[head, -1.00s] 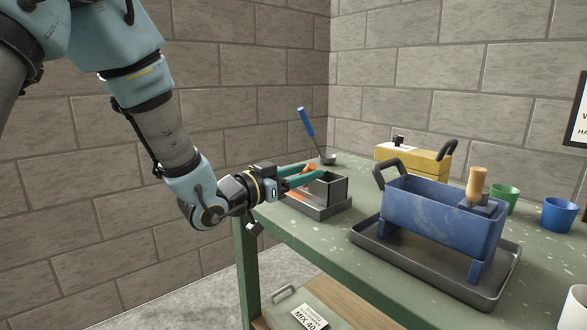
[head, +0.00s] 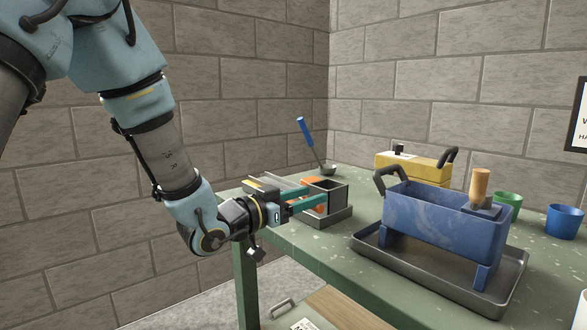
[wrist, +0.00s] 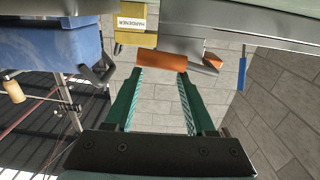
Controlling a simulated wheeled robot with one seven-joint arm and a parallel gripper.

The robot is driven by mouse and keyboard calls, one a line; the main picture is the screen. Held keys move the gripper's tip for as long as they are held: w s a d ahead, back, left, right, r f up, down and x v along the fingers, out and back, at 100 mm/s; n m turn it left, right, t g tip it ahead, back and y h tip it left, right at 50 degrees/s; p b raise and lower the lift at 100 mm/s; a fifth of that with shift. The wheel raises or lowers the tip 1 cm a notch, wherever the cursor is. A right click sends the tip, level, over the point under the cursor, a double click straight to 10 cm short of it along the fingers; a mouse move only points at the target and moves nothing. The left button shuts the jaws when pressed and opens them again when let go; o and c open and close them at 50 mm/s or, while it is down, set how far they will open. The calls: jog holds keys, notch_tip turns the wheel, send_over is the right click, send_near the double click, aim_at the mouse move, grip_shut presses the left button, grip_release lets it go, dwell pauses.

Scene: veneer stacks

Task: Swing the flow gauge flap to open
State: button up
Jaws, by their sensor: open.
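A small grey metal gauge with a dark open box (head: 332,192) stands at the table's left end. An orange piece (head: 312,181), probably its flap, shows beside the box, partly hidden by my gripper. My gripper (head: 317,195) is open, with its two teal fingers at the near side of the box. In the wrist view an orange bar (wrist: 162,62) lies across the space at the fingertips. I cannot tell whether the fingers touch it. A second orange piece (wrist: 213,60) shows to its right there.
A blue trough (head: 440,215) stands in a grey tray (head: 400,268) to the right. A yellow container (head: 412,166), a green cup (head: 508,203), a blue cup (head: 566,221) and a blue-handled ladle (head: 306,132) are farther back. The green table's front strip is clear.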

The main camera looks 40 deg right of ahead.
jog(key=a, duration=0.6)
jog(key=shift+w+a+b, duration=0.2)
jog(key=shift+a+b, duration=0.1)
jog(key=shift+a, duration=0.05)
jog(key=shift+w, duration=0.15)
jog(key=w+a+f+n+t+y, duration=0.2)
jog(key=w+a+t, duration=0.15)
jog(key=w, duration=0.25)
jog(key=w+a+f+n+t+y, duration=0.2)
jog(key=w+a+f+t+y, duration=0.1)
jog(key=w+a, duration=0.3)
jog(key=w+a+f+n+t+y, duration=0.1)
jog(key=w+a+f+n+y, duration=0.2)
jog(key=a, duration=0.4)
jog(key=w+a+f+n+t+y, duration=0.1)
jog(key=w+a+f+n+y, duration=0.15)
jog(key=w+a+y, duration=0.4)
jog(key=s+a+f+n+g+y, duration=0.15)
jog(key=s+a+n+g, duration=0.35)
jog(key=a, duration=0.6)
jog(key=s+a+f+n+g+y, duration=0.1)
jog(key=s+a+n+y, duration=0.15)
jog(key=s+a, duration=0.65)
notch_tip(320, 180, up, 13)
jog(key=w+a+p, duration=0.1)
jog(key=w+p, duration=0.1)
jog(key=p, duration=1.1)
jog(key=shift+a+h, duration=0.35)
jog(key=shift+a, duration=0.05)
